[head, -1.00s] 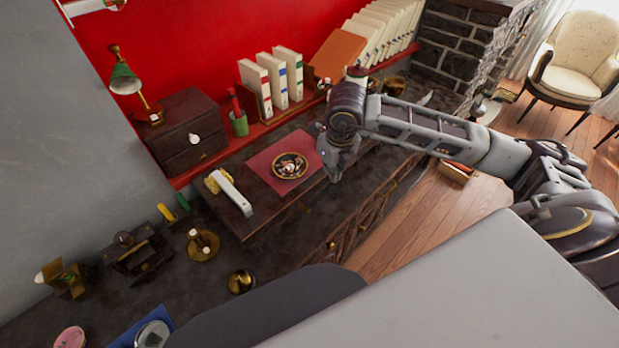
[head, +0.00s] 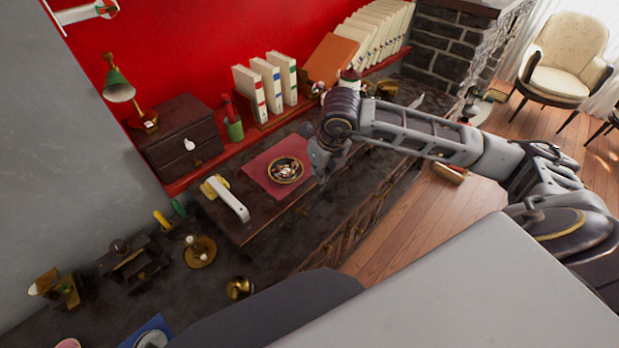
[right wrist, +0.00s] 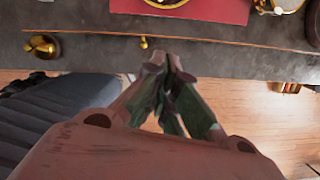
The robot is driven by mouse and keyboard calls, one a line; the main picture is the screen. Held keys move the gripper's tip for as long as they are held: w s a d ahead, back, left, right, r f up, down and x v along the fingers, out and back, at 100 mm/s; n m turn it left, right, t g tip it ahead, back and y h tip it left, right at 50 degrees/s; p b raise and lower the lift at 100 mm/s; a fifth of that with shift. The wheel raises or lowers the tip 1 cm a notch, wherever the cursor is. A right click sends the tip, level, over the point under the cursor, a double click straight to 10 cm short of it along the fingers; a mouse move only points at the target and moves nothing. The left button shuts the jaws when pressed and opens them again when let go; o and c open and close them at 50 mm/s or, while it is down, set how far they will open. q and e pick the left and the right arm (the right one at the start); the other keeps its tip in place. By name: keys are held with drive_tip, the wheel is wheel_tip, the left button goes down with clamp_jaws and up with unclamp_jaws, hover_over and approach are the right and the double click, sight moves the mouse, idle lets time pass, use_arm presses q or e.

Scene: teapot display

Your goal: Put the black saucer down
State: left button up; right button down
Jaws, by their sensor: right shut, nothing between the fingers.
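The black saucer (head: 285,170), with a gold rim and a patterned middle, lies on a red mat (head: 260,168) on the dark wooden board. My right gripper (head: 321,174) is shut and empty, just to the right of the mat and apart from the saucer. In the right wrist view its closed fingertips (right wrist: 168,58) point towards the board's edge, and only the near rim of the saucer (right wrist: 166,4) shows at the top, on the red mat (right wrist: 215,10). My left gripper is not in view.
Binders (head: 267,88), a green cup (head: 234,130) and a drawer box (head: 180,140) stand behind. A brass pot (head: 239,288) and a brass candlestick (head: 200,251) are at the front left. Dark surface between them is clear.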

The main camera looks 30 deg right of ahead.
drive_tip(key=shift+f, duration=0.15)
drive_tip(key=shift+w+a+f+p, duration=0.1)
drive_tip(key=shift+w+f+p, duration=0.2)
drive_tip(key=shift+w+f, duration=0.95)
drive_tip(key=shift+w+a+f+p, duration=0.25)
drive_tip(key=shift+w+f, duration=0.35)
drive_tip(key=shift+f, duration=1.25)
drive_tip(key=shift+w+f+p, duration=0.35)
drive_tip(key=shift+w+f, duration=0.6)
drive_tip(key=shift+f, duration=0.6)
drive_tip(key=shift+w, duration=0.3)
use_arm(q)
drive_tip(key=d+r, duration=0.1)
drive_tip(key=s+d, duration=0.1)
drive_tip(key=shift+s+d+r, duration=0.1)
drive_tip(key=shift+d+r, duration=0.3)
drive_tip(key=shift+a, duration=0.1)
use_arm(e)
drive_tip(key=shift+w, duration=0.15)
